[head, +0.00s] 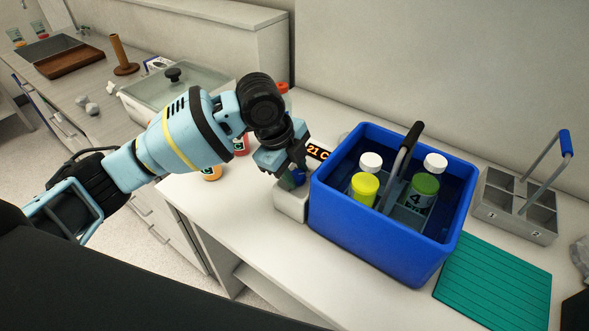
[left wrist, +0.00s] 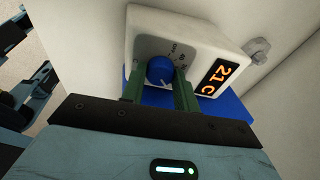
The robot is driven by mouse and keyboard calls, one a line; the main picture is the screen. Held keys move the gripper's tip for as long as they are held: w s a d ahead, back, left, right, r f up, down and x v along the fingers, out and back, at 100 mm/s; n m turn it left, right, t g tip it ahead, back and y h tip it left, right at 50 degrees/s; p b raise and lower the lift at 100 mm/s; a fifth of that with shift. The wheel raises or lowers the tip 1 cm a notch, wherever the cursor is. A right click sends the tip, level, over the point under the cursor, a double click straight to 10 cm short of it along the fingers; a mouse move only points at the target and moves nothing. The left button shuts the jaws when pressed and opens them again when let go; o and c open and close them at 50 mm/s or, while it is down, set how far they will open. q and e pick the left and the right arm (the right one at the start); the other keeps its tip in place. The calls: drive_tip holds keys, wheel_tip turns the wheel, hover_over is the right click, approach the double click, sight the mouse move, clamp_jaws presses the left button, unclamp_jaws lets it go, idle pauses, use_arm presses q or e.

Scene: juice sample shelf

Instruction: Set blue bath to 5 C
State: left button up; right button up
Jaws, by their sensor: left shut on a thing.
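The blue bath (head: 335,222) is a deep blue tub on the white counter. A caddy with a dark handle stands in it, holding several bottles with white, yellow and green caps. At its left side is a pale control box (head: 291,203) with an orange display (head: 318,152) reading 21 C. My left gripper (head: 292,178) is at this box, shut on the blue dial. In the left wrist view the blue dial (left wrist: 160,70) sits between the two green fingers, with the display (left wrist: 216,78) to its right, also reading 21 C. My right gripper is not in view.
A grey divided caddy (head: 515,205) and a teal ribbed mat (head: 495,285) are right of the bath. A lidded glass container (head: 175,95) stands farther back.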

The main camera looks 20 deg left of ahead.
use_arm(q)
drive_tip(key=m, duration=0.5)
drive_tip(key=shift+w+r+g+y, duration=0.1)
drive_tip(key=shift+g+y, duration=0.2)
drive_tip(key=shift+g, duration=0.1)
drive_tip(key=shift+m, duration=0.3)
drive_tip(key=o, duration=0.7)
drive_tip(key=shift+v, duration=3.85)
